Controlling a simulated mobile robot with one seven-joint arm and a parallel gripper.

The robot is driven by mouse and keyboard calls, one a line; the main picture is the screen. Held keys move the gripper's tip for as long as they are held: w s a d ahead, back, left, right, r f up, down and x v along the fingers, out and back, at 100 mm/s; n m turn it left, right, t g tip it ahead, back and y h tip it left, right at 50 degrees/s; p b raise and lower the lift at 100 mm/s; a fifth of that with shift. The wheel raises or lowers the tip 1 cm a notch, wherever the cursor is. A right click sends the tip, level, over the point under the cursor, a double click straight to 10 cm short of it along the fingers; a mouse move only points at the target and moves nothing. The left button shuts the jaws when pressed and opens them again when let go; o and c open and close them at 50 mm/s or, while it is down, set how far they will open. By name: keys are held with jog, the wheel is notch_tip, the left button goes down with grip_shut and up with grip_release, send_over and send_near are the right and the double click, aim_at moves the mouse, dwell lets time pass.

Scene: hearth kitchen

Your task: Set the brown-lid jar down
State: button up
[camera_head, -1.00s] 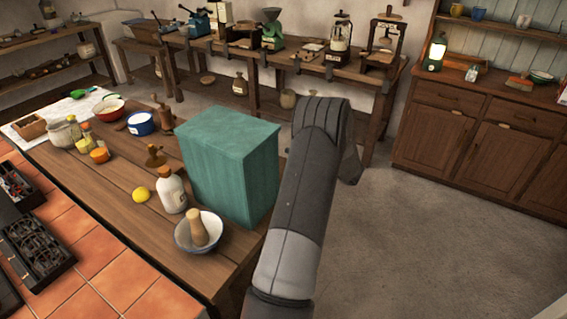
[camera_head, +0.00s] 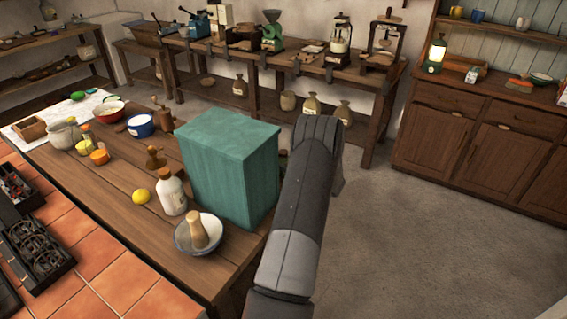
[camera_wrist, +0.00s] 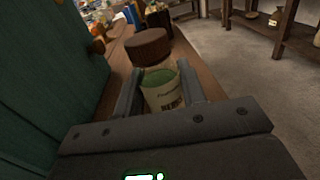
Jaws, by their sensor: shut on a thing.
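The brown-lid jar (camera_wrist: 163,97) is between the two fingers of my gripper (camera_wrist: 162,76) in the wrist view. Its round brown lid (camera_wrist: 147,44) faces away from the palm, and a pale label with dark print and a green band shows on its side. My gripper is shut on the jar. The wooden table (camera_head: 120,185) shows beyond the lid in the wrist view; whether the jar touches it I cannot tell. In the head view the jar and my fingers are hidden behind my arm and the teal box (camera_head: 230,170).
The teal box stands close on the left of my gripper in the wrist view. A mortar with pestle (camera_head: 198,232), a white bottle (camera_head: 171,190) and a lemon (camera_head: 141,196) stand left of the box. The floor right of the table is clear.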

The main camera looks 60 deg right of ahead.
jog(key=o, duration=1)
jog(key=shift+s, duration=0.2)
jog(key=s, duration=0.7)
jog(key=s+a, duration=0.1)
jog(key=s, duration=0.3)
jog(key=shift+s, duration=0.3)
